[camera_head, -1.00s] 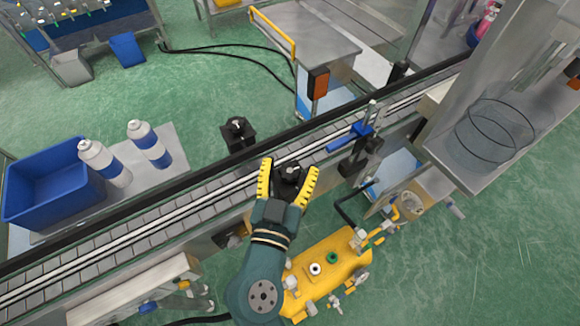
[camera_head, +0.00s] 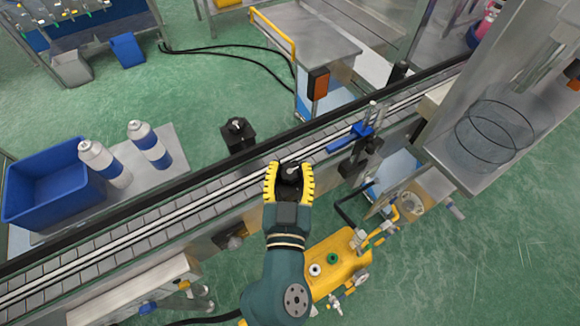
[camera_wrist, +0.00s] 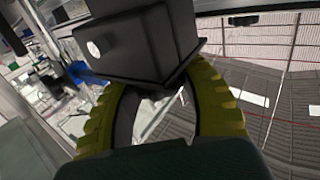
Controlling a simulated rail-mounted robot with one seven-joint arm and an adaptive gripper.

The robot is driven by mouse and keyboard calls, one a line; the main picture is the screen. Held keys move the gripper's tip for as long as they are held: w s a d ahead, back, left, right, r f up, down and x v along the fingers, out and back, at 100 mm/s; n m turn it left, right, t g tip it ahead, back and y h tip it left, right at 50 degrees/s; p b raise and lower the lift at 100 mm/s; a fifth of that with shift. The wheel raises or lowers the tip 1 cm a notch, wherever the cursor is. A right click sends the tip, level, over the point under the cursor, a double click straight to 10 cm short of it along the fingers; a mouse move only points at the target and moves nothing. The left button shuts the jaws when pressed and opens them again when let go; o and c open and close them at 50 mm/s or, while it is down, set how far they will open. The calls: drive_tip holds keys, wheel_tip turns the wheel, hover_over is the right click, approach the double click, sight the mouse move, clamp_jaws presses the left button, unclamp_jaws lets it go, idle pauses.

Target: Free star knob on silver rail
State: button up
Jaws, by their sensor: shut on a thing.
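My gripper (camera_head: 289,183) has yellow ridged fingers. They are shut on the black star knob (camera_head: 291,172) at the near side of the conveyor, by its silver rail (camera_head: 230,184). In the wrist view, the fingers close around the area beneath a black block (camera_wrist: 140,42) with a pale round spot. The knob itself cannot be made out clearly there. In the head view, the fingers cover the knob's sides and only its dark top with a light centre shows.
A similar black block with a knob (camera_head: 238,134) stands on the conveyor's far side. Two white-and-blue cans (camera_head: 148,144) and a blue bin (camera_head: 52,186) are at left. A yellow tank (camera_head: 335,262) sits below.

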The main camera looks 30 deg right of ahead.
drive_tip(key=o, duration=1.2)
drive_tip(key=v, duration=1.2)
